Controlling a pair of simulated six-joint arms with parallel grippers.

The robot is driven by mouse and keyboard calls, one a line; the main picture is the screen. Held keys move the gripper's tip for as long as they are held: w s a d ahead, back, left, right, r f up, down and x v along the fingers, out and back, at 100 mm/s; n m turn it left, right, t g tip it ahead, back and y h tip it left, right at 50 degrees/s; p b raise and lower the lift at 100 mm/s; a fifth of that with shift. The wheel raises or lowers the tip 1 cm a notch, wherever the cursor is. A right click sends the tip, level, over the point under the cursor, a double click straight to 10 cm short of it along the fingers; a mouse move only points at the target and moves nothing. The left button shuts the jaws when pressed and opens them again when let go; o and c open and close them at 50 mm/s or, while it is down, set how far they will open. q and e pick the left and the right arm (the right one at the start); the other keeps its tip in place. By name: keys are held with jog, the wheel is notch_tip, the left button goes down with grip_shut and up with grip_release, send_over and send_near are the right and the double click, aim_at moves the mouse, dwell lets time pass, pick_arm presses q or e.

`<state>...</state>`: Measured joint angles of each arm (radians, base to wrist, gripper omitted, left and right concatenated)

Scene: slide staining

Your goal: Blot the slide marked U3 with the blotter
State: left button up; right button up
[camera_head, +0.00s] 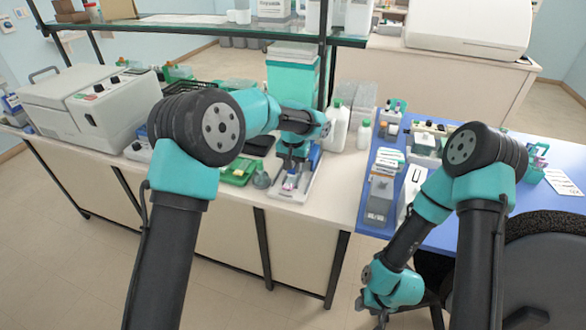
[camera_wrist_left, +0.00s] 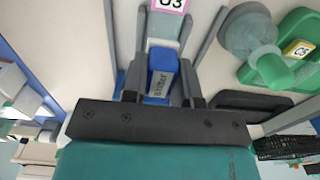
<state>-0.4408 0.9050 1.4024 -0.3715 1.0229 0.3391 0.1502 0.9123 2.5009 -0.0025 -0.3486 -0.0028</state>
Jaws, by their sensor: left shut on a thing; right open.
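My left gripper (camera_head: 291,176) is over a narrow pale tray (camera_head: 310,179) at the bench's front edge. In the left wrist view the left gripper (camera_wrist_left: 161,78) is shut on the blue blotter (camera_wrist_left: 161,57), which has a pale label reading "blotter". The slide marked U3 (camera_wrist_left: 171,4), with a pink-edged label, lies just beyond the blotter, partly cut off by the top edge. Its pink label (camera_head: 290,185) also shows in the head view below the gripper. Whether blotter and slide touch cannot be told. My right gripper (camera_head: 381,317) hangs low off the bench, open and empty.
A green tray (camera_wrist_left: 295,77) holding a yellow-labelled item stands right of the pale tray in the wrist view, beside a clear round vessel (camera_wrist_left: 247,32). White bottles (camera_head: 338,128) stand behind to the right. A blue mat (camera_head: 373,215) with boxes covers the right bench.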

pick_arm(q)
jog(key=shift+r, duration=2.8)
jog(key=shift+a, duration=0.1)
